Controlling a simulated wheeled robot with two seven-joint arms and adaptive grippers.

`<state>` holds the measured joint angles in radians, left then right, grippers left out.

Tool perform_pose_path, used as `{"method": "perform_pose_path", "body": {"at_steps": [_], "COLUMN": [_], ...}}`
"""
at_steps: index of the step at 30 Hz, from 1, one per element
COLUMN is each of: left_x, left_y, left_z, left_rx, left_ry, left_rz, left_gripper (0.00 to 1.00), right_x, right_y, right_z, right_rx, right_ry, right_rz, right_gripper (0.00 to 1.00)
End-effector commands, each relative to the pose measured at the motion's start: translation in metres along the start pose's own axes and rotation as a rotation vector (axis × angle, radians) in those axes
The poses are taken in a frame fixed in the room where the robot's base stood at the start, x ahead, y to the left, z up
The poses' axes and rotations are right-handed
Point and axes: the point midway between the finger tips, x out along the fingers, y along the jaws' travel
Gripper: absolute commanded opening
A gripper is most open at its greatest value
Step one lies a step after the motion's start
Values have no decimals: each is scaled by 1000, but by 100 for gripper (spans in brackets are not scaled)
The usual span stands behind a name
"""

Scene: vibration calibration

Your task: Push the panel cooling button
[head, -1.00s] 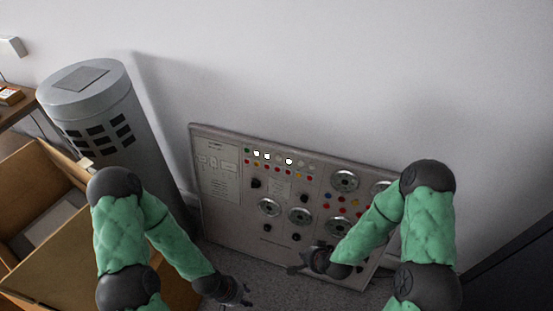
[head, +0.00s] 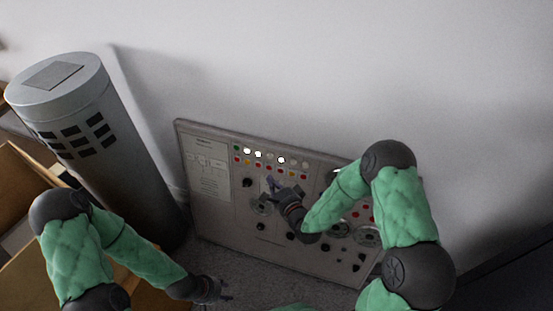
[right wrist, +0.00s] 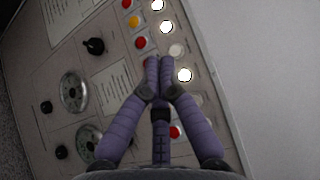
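The grey control panel (head: 215,220) leans against the wall, with rows of coloured buttons, dials and black knobs. Its labels are too small to read, so I cannot tell which button is panel cooling. In the right wrist view, red buttons (right wrist: 141,42), a yellow button (right wrist: 134,22) and lit white buttons (right wrist: 185,75) show on the panel (right wrist: 75,70). My right gripper (head: 272,184) is in front of the panel, below the button rows. Its purple fingers (right wrist: 158,66) are together and empty, with tips near a red button; contact is unclear. My left gripper (head: 220,290) hangs low, left of the panel, its fingers unclear.
A grey cylinder with dark vents (head: 85,120) stands left of the panel. An open cardboard box (head: 22,190) is at the far left, near my left arm. Bare wall (head: 300,70) rises behind the panel.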

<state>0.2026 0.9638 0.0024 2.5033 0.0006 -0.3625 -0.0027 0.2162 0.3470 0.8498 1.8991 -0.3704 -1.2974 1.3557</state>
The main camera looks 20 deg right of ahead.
Motion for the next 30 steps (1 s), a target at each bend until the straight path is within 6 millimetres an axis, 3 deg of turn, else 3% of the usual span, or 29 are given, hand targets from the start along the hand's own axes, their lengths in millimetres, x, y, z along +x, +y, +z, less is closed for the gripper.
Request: {"method": "perform_pose_path", "body": {"at_steps": [11, 30], "left_x": [2, 24], "left_y": [-1, -8], "left_z": [0, -1], "left_rx": [0, 0], "left_ry": [0, 0], "left_rz": [0, 0], "left_gripper": [40, 40], "right_x": [4, 54], "right_y": [1, 2], "right_z": [-4, -56], "right_rx": [-2, -4], "right_ry": [1, 1], "right_rz": [1, 2], "right_gripper": [0, 0]}}
